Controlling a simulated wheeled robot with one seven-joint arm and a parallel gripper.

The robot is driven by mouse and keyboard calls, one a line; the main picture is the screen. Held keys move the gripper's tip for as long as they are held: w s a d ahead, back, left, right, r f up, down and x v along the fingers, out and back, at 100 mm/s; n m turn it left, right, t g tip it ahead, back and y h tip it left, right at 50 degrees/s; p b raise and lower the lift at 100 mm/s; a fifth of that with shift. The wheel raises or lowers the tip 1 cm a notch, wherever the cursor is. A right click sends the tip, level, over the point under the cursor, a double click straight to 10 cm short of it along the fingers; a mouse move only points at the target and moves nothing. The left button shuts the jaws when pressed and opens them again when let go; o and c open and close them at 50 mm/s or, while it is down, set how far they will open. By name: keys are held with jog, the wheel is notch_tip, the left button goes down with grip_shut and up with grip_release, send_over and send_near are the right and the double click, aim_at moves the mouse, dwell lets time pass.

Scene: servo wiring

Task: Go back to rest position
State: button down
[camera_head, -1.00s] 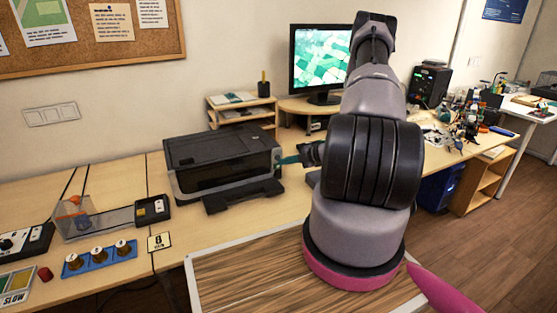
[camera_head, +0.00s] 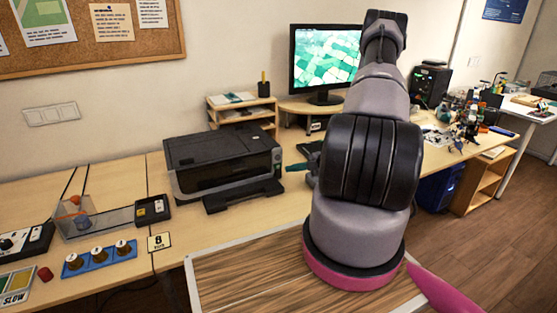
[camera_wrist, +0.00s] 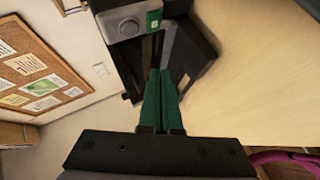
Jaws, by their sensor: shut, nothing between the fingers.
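My gripper (camera_head: 292,168) is just right of the black printer (camera_head: 222,160), mostly hidden behind my arm in the head view. In the wrist view its two green fingers (camera_wrist: 160,100) are shut together with nothing between them. They point toward the printer (camera_wrist: 128,28), whose round knob and green label show at the top. In the head view a small gap shows between the fingertips and the printer's right side.
A monitor (camera_head: 325,60) and a wooden shelf (camera_head: 243,115) stand behind. A blue tray (camera_head: 100,259) with knobs and a clear bin (camera_head: 100,218) lie on the left desk. A wood-topped board (camera_head: 250,275) is in front.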

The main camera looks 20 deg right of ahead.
jog(key=s+a+r+n+g, duration=0.2)
jog(key=a+r+n, duration=0.2)
jog(key=r+n, duration=0.45)
jog(key=s+a+r+n+g, duration=0.1)
jog(key=a+r+n+g, duration=0.1)
jog(key=a+r+n, duration=0.6)
jog(key=s+a+r+n+g, duration=0.15)
jog(key=r+n, duration=0.45)
jog(key=r, duration=0.6)
jog(key=s+a+r+n+t+h, duration=0.3)
jog(key=s+r+n+h, duration=0.3)
jog(key=s+r+n, duration=1.2)
jog(key=s+n, duration=0.1)
jog(key=n, duration=0.3)
jog(key=shift+s+n+h, duration=0.2)
jog(key=shift+n+h, duration=0.1)
jog(key=shift+n, duration=0.05)
jog(key=shift+a, duration=0.1)
